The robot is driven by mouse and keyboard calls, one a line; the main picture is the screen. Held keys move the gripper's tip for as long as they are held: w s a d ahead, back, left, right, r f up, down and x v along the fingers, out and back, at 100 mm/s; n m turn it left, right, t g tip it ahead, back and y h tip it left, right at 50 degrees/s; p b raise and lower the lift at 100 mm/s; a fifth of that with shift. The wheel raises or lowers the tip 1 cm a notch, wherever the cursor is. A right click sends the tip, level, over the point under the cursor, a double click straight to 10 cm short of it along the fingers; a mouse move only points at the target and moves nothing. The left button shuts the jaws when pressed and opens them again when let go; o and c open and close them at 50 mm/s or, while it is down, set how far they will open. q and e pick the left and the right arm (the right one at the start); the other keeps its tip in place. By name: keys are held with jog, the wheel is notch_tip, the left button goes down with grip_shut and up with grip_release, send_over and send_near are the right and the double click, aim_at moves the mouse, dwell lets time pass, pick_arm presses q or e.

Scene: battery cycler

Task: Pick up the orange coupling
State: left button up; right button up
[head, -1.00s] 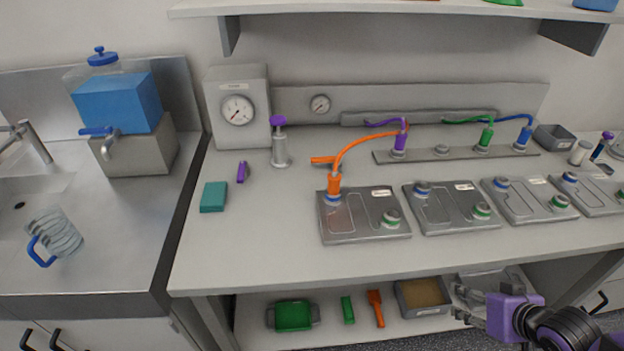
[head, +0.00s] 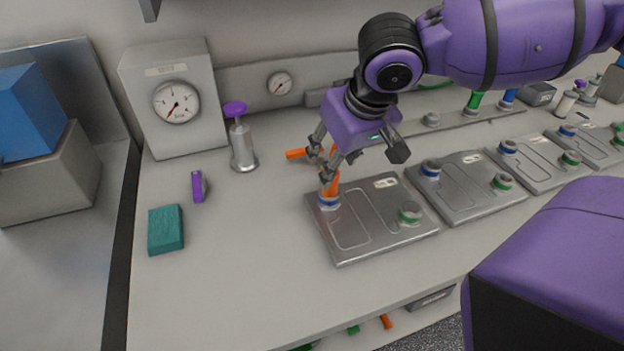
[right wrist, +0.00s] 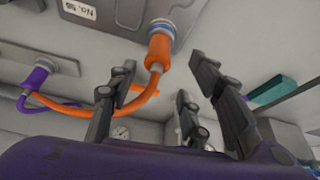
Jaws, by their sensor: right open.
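The orange coupling (head: 331,187) stands on the blue-ringed port of the nearest metal plate (head: 350,240), at its back left corner. In the right wrist view the orange coupling (right wrist: 160,50) shows between the spread fingers, with an orange hose (right wrist: 135,108) curving from it toward a purple coupling (right wrist: 37,78). My right gripper (head: 323,164) is open, its fingers close to the coupling's top. I cannot tell whether they touch it. In the head view the gripper and arm hide most of the hose. My left gripper is not in view.
Another orange piece (head: 296,153) lies behind the coupling. A purple-topped cylinder (head: 242,145), a purple piece (head: 197,187) and a teal block (head: 166,230) stand to the left. More metal plates (head: 465,190) are to the right. The bench front left is clear.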

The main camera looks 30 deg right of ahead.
jog(key=shift+w+d+f, duration=0.1)
jog(key=shift+d+f, duration=0.1)
jog(key=shift+f, duration=0.85)
jog(key=b+x, duration=0.1)
jog(key=x, duration=0.4)
jog(key=shift+w+d+b, duration=0.1)
jog(key=shift+d+b, duration=0.1)
jog(key=shift+b, duration=0.15)
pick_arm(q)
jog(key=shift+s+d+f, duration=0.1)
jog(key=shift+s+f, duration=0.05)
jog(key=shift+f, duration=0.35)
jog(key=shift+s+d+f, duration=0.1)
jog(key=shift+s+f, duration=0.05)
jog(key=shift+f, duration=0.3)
pick_arm(e)
jog(key=shift+c, duration=0.2)
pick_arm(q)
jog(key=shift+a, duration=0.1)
pick_arm(e)
grip_shut()
